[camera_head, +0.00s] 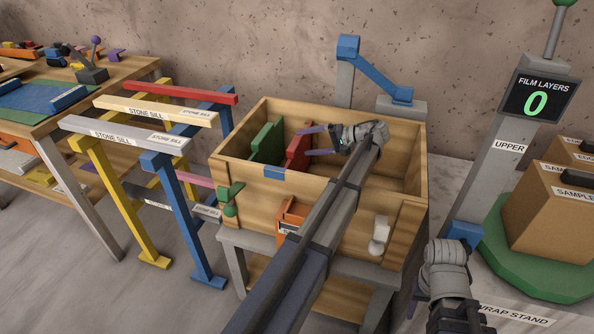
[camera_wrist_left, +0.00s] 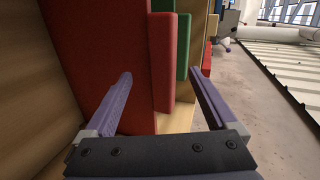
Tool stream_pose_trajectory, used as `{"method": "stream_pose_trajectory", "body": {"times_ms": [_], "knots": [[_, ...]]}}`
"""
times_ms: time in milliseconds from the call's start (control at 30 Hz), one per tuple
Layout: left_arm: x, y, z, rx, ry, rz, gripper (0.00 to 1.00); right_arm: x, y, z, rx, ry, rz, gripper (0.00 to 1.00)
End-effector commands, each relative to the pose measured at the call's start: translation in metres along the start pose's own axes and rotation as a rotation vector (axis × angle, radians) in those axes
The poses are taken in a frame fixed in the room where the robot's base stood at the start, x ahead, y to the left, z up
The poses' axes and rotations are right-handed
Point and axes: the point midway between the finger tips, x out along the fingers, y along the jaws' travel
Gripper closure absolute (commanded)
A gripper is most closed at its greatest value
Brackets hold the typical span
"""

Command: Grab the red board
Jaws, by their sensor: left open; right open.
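The red board (camera_head: 299,147) stands upright in an open wooden crate (camera_head: 232,162), just right of a green board (camera_head: 266,143). My left gripper (camera_head: 309,142) is open at the crate, its purple fingers pointing left at the red board. In the left wrist view the red board (camera_wrist_left: 95,50) fills the left side, and its narrower red strip (camera_wrist_left: 162,60) shows between the open fingers (camera_wrist_left: 165,85). The green board (camera_wrist_left: 183,50) is behind it. I cannot tell if a finger touches the red board. My right gripper (camera_head: 445,262) is low right, away from the crate; its fingers are barely visible.
Stone sill racks (camera_head: 140,133) stand left of the crate, and a workbench (camera_head: 70,75) is further left. At right are a post with a display (camera_head: 538,98) and a green turntable (camera_head: 530,270) with boxes. The crate's right part looks empty.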

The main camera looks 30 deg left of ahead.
Motion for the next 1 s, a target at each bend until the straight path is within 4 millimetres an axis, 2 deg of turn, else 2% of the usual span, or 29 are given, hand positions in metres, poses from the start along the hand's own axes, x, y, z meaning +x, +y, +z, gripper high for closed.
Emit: {"method": "stream_pose_trajectory", "body": {"times_ms": [33,100,333,1000], "knots": [[0.0095,0.0014,0.0010,-0.001,-0.003,0.000,0.09,0.0046,-0.0004,-0.0003,0.000,0.000,0.000,0.50],[0.0149,0.0008,0.0004,0.000,0.000,0.000,0.09,0.0058,-0.0004,-0.0004,0.000,0.000,0.001,0.50],[0.0157,-0.0007,-0.0004,0.000,0.001,0.000,0.10,0.0047,-0.0003,-0.0003,0.000,0.000,0.001,0.50],[0.0157,0.0000,0.0000,-0.001,0.000,0.002,0.85,0.0048,-0.0003,-0.0003,0.000,0.000,0.001,0.50]]}}
